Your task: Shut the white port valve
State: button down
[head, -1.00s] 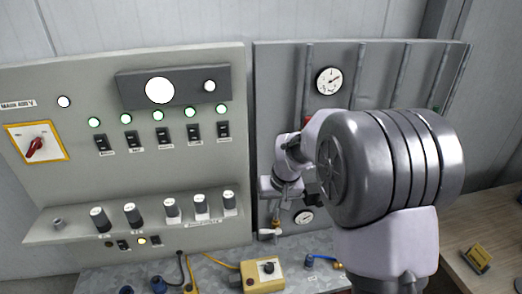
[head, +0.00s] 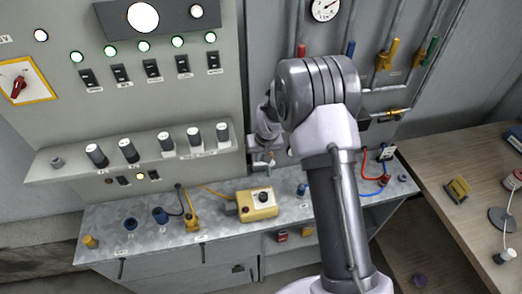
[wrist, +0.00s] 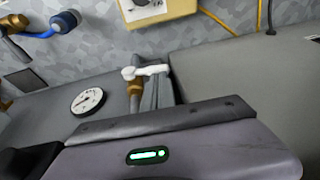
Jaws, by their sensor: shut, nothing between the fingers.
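The white port valve shows in the wrist view as a white lever (wrist: 146,71) on a brass fitting (wrist: 135,90). The lever lies roughly crosswise to the fitting in that picture. My gripper (wrist: 157,88) is shut and empty, its narrow grey fingers just below the lever's right part; I cannot tell whether they touch it. In the head view my gripper (head: 263,158) is low at the front of the right panel, above the bench's back edge, and my arm hides much of that area. The valve is too small and covered to make out clearly there.
A pressure gauge (wrist: 88,101) sits beside the valve. A yellow box (head: 258,205) with a black knob stands on the metal bench (head: 130,250). A blue hose fitting (wrist: 65,21) is nearby. Red, blue, yellow and green valve handles line the right panel. A wooden table (head: 470,225) is at right.

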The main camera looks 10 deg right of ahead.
dwell(0.3)
jog(key=a+f+b, duration=0.1)
jog(key=f+b, duration=0.1)
jog(key=b, duration=0.1)
jog(key=shift+a, duration=0.3)
jog(key=shift+r, duration=0.2)
jog(key=shift+r, duration=0.15)
